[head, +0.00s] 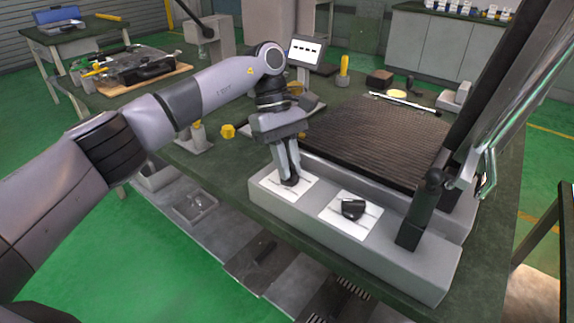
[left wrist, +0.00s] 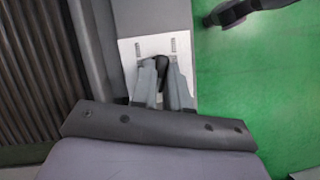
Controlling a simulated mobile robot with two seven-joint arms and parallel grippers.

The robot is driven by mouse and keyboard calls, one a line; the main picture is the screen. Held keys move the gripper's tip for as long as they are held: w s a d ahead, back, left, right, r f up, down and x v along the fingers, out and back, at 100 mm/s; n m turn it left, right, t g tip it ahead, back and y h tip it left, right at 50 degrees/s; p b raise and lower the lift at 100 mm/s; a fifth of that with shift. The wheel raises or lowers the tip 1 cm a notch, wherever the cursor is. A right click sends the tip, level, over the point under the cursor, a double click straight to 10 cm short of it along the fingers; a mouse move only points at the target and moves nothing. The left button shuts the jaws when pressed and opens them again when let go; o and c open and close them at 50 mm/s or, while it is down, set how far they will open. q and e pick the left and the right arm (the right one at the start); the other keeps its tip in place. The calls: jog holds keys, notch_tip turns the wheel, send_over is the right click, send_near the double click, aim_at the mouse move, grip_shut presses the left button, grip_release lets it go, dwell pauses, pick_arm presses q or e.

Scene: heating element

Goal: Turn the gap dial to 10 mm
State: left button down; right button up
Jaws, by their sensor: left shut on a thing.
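Two black dials sit on white plates on the front of a grey machine panel. My left gripper (head: 291,178) is shut on the left dial (head: 290,181), coming down on it from above. In the left wrist view my left gripper's fingers (left wrist: 163,82) close around the black dial (left wrist: 162,62) on its white plate (left wrist: 150,48). The other dial (head: 353,208) stands free on its own plate (head: 340,222) to the right. The plate markings are too small to read, so I cannot tell which is the gap dial or its setting. My right gripper is not in view.
A dark ribbed bed (head: 385,135) lies behind the panel. A tilted dark frame with a metal handle (head: 488,172) rises at the right. A small screen (head: 306,51) stands behind my left wrist. Yellow parts (head: 228,131) lie on the green table.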

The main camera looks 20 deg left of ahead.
pick_arm(q)
jog(key=m+g+y, duration=0.1)
jog(key=m, duration=0.3)
jog(key=shift+w+d+r, duration=0.1)
jog(key=shift+r, duration=0.05)
jog(key=shift+m+y, duration=0.3)
jog(key=shift+m, duration=0.3)
jog(key=c, duration=1.1)
grip_release()
